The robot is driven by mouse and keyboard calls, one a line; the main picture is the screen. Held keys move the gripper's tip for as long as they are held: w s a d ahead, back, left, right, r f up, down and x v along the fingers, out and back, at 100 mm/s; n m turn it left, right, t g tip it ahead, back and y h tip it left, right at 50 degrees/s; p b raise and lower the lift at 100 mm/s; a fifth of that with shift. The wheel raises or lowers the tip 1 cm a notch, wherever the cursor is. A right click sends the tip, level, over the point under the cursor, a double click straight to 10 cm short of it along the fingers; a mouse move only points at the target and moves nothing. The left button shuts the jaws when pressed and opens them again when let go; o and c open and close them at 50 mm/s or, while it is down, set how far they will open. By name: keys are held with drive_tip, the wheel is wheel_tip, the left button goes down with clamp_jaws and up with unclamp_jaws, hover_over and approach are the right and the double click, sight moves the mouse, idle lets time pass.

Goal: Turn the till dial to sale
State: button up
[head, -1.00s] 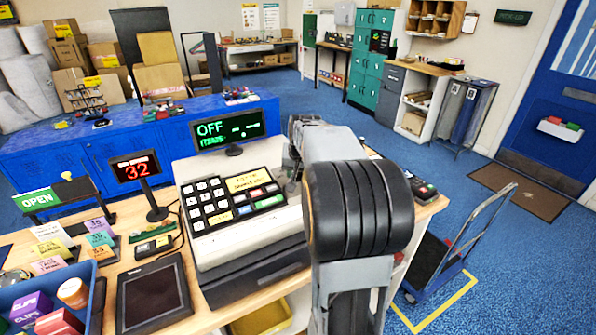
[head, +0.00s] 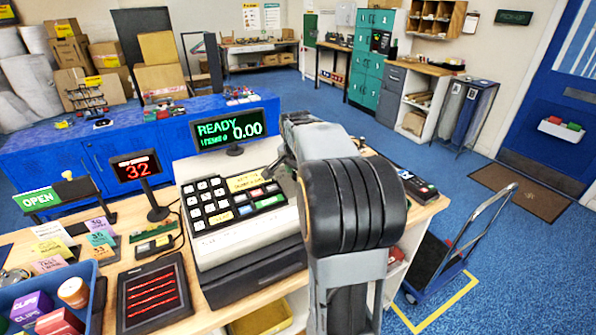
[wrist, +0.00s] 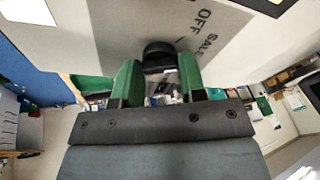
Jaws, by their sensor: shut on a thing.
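The till (head: 250,238) stands on the wooden counter. Its display (head: 229,131) reads READY and 0.00. The till dial (wrist: 158,52) is a black knob in the wrist view, on a grey plate (wrist: 185,25) lettered OFF and SALE. My gripper (wrist: 157,75) has its two green fingers on either side of the knob, shut on it. The dial's pointer mark cannot be made out. In the head view my arm covers the dial and the fingers.
A dark tablet (head: 153,293) with red lines, a red-lit 32 sign (head: 136,167) and a blue tray (head: 88,272) stand left of the till. A card terminal (head: 419,188) lies right of my arm. A hand cart (head: 440,265) stands on the floor at right.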

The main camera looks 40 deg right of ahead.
drive_tip(key=shift+m, duration=0.6)
drive_tip(key=o, duration=0.9)
drive_tip(key=shift+r, duration=0.1)
drive_tip(key=v, duration=1.3)
drive_tip(key=shift+w+a+r+b, duration=0.1)
drive_tip(key=shift+a+r+b, duration=0.05)
drive_tip(key=shift+r+b, duration=0.15)
